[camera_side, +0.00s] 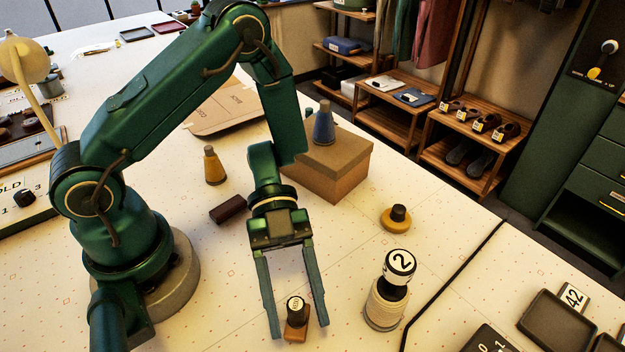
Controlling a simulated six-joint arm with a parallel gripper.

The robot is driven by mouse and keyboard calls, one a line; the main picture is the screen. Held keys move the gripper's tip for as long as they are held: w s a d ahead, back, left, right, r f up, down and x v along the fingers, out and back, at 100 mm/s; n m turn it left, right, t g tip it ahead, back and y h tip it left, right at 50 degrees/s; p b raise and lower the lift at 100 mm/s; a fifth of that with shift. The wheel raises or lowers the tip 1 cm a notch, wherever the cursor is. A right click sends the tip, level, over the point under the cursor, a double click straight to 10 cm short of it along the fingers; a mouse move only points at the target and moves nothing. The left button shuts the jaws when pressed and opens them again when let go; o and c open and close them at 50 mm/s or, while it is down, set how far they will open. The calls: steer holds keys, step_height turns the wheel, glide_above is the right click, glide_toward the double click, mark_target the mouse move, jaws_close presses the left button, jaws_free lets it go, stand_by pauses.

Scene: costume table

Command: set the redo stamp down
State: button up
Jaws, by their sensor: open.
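A small stamp (297,318) with a dark round knob and a brown wooden base stands upright on the white table (345,235). Marks on its knob are too small to read surely; it may be the redo stamp. My gripper (300,332) points down with its two fingers apart, one on each side of this stamp. The fingers look open, with a gap to the stamp on the left; whether the right finger touches it I cannot tell.
A spool-like stand (383,305) topped by a "2" knob is close on the right. A yellow-based stamp (396,218), a cardboard box (330,166) bearing a blue cone (323,126), a mustard cone (213,167) and a dark block (231,209) stand farther back. Dark trays (556,322) lie right.

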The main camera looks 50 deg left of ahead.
steer(key=v, duration=1.1)
steer(key=shift+w+a, duration=0.15)
steer(key=shift+w+a+r, duration=0.1)
steer(key=shift+w, duration=0.2)
steer(key=w+d+r+n+t+y, duration=0.1)
steer(key=w+d+r+n+t, duration=0.1)
steer(key=w+t, duration=0.7)
steer(key=w+a+r+n+t+y, duration=0.8)
steer(key=w+r+n+t+y, duration=0.1)
steer(key=r, duration=0.2)
steer(key=s+a+r+n+g+y, duration=0.1)
steer(key=s+a+n+y, duration=0.3)
steer(key=n, duration=0.2)
steer(key=s+d+f+n+g, duration=0.2)
steer(key=s+g, duration=0.1)
steer(key=s, duration=0.5)
steer(key=s+d+f+n+g+h, duration=0.1)
steer(key=s+d+f+n+g, duration=0.1)
steer(key=s, duration=0.7)
steer(key=shift+d+f+n+g+h, duration=0.3)
steer(key=shift+d+f+n+g, duration=0.1)
steer(key=shift+d+n+g, duration=0.35)
